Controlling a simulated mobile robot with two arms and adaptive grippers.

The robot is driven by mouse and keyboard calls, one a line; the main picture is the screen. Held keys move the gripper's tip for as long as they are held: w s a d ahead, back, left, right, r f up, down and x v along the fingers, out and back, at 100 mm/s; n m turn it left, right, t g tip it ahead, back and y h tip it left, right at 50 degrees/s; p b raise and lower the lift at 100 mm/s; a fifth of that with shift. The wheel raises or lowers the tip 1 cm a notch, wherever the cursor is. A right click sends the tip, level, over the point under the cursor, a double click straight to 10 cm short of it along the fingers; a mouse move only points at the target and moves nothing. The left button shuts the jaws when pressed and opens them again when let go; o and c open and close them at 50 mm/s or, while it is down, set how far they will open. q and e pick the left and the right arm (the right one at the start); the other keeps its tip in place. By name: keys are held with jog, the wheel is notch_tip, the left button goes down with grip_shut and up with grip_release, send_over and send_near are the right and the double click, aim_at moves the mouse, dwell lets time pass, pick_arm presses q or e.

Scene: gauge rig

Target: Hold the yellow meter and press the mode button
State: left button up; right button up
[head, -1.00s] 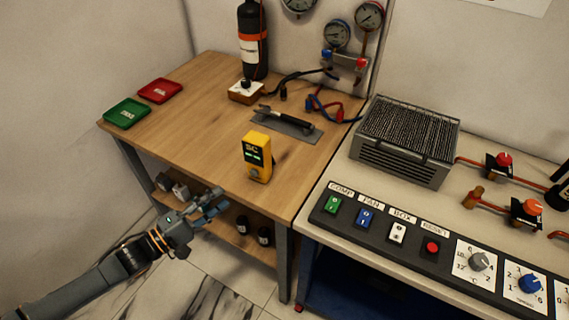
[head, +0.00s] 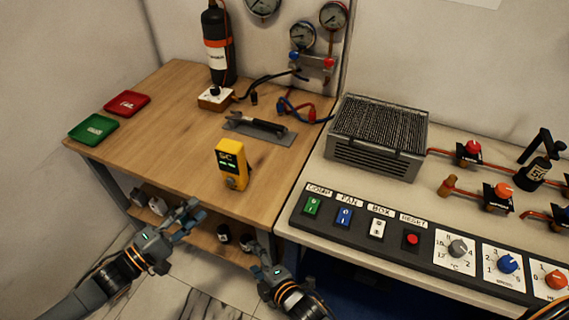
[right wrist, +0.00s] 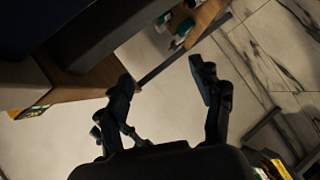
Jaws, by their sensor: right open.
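The yellow meter (head: 231,165) stands upright near the front edge of the wooden bench. It has a dark display with green marks and a round grey part low on its front. I cannot tell which part is the mode button. My left gripper (head: 190,216) is open and empty, in front of the bench edge, left of the meter and apart from it. My right gripper (head: 262,262) is low in front of the bench, below and right of the meter. In the right wrist view its fingers (right wrist: 163,85) are spread with nothing between them.
The wooden bench (head: 175,150) carries green (head: 93,128) and red (head: 127,103) trays, a black tool on a grey mat (head: 262,133), and a box with a knob (head: 215,98). A switch panel (head: 385,242) is at right. Bench surface left of the meter is clear.

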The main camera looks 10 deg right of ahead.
notch_tip(320, 180, up, 16)
jog(key=w+a+n+t+y, duration=0.2)
jog(key=w+n+t, duration=0.1)
jog(key=n, duration=0.2)
notch_tip(320, 180, up, 9)
jog(key=w+d+n+t+y, duration=0.1)
jog(key=d+n+t+y, duration=0.15)
jog(key=n, duration=0.35)
jog(key=n+g+y, duration=0.5)
jog(key=n+g, duration=0.3)
jog(key=n, duration=0.8)
send_near(230, 150)
jog(key=x, duration=0.3)
jog(key=w+f+x, duration=0.1)
jog(key=x, duration=0.3)
jog(key=d+x, duration=0.1)
jog(key=x, duration=0.3)
jog(key=shift+w+a+f, duration=0.15)
jog(key=shift+w+f, duration=0.1)
jog(key=shift+f, duration=0.15)
jog(key=c, duration=1.3)
pick_arm(q)
grip_shut()
pick_arm(e)
grip_shut()
